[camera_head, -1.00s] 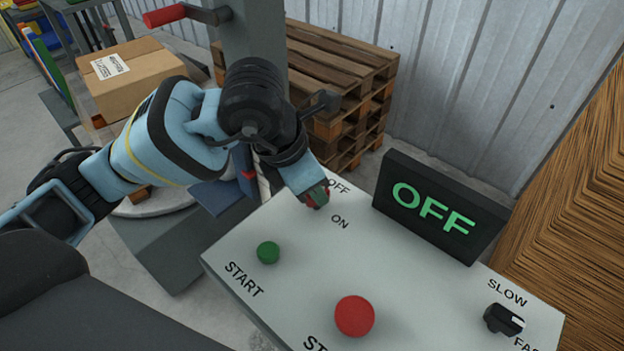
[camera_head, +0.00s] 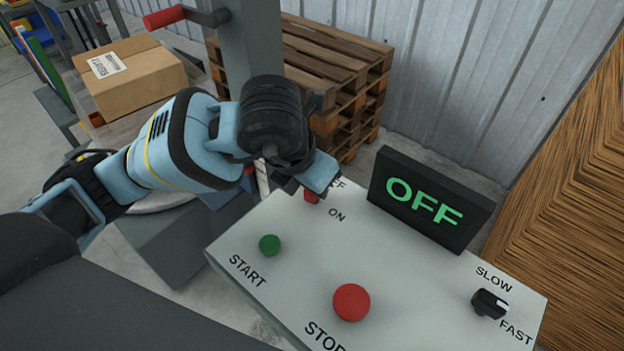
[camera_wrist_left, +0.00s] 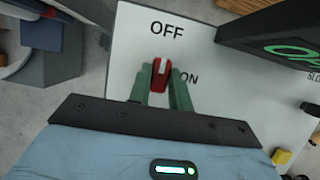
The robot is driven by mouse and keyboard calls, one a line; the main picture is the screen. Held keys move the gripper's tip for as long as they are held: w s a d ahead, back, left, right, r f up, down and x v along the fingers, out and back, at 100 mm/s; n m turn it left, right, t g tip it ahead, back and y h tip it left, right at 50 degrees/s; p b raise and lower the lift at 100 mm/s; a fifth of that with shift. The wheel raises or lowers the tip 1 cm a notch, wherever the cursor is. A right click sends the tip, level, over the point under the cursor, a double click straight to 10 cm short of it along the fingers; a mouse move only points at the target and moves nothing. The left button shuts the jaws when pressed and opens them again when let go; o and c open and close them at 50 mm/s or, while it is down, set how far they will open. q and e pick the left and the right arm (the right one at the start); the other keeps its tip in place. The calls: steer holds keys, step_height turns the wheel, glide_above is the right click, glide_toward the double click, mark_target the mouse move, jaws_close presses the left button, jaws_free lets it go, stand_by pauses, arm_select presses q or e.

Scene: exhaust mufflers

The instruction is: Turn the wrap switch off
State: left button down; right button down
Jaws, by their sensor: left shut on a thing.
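The red wrap switch (camera_wrist_left: 160,78) sits on the pale control panel (camera_head: 300,265), between the OFF and ON labels. Its white mark points toward the OFF label in the left wrist view. My left gripper (camera_wrist_left: 162,86) is shut on the switch, with a green finger on each side. In the head view, the gripper (camera_head: 314,190) partly hides the switch (camera_head: 311,196) and the OFF label. The black display (camera_head: 428,203) reads OFF in green letters. My right gripper is not in view.
The panel also has a green START button (camera_head: 269,245), a red STOP button (camera_head: 351,302) and a black SLOW/FAST knob (camera_head: 489,303). A cardboard box (camera_head: 135,76) rests on the turntable at the left. Stacked wooden pallets (camera_head: 340,75) stand behind the panel.

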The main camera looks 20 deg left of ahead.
arm_select(q)
steer(key=c, duration=1.3)
jaws_free()
steer(key=v, duration=0.7)
steer(key=shift+s+a+r+p, duration=0.1)
steer(key=shift+s+r+p, duration=0.1)
steer(key=shift+r+p, duration=0.15)
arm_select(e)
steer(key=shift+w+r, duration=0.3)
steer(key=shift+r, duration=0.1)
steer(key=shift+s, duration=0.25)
arm_select(q)
steer(key=shift+f, duration=0.1)
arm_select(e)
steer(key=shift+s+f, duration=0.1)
